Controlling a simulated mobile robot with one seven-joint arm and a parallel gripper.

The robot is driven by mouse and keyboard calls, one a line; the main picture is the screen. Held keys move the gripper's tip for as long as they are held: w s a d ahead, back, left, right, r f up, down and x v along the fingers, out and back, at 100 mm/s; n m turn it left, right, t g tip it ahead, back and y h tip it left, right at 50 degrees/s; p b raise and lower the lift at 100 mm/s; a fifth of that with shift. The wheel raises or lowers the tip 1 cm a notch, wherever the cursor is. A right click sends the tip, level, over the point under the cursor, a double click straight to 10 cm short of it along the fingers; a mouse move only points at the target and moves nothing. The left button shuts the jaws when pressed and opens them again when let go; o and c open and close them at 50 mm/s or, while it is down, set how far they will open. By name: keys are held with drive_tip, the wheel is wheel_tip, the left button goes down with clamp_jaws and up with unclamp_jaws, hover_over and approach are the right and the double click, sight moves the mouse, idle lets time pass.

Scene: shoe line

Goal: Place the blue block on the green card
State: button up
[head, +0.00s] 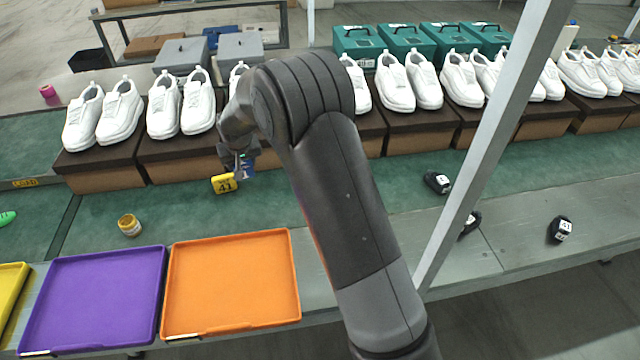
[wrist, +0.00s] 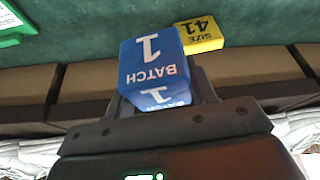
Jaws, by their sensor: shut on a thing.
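The blue block (wrist: 152,62), marked BATCH 1, is between the fingers of my gripper (wrist: 162,92) in the wrist view. My gripper is shut on it. In the head view only a small part of the blue block (head: 248,169) shows below my gripper (head: 241,160), just right of a yellow block. I cannot tell whether the blue block touches the green belt. A bright green flat piece with a white mark, likely the green card (wrist: 14,26), is cut off at the upper left of the wrist view. In the head view my arm seems to hide that spot.
A yellow block (head: 224,184) marked SIZE 41 is close beside the blue one. White shoes on brown boxes (head: 105,172) line the far side. An orange tray (head: 232,318), a purple tray (head: 90,338) and a yellow jar (head: 129,226) are nearer. A slanted post stands right.

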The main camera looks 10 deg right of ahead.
drive_tip(key=s+d+f+m+h, duration=0.1)
drive_tip(key=d, duration=1.1)
drive_tip(key=s+d+f+m, duration=0.1)
drive_tip(key=d+m, duration=0.1)
drive_tip(key=d, duration=1.1)
drive_tip(key=shift+w+a+f, duration=0.1)
drive_tip(key=shift+w+f, duration=0.05)
drive_tip(key=shift+f, duration=3.5)
drive_tip(key=o, duration=1)
drive_tip(key=shift+f, duration=0.1)
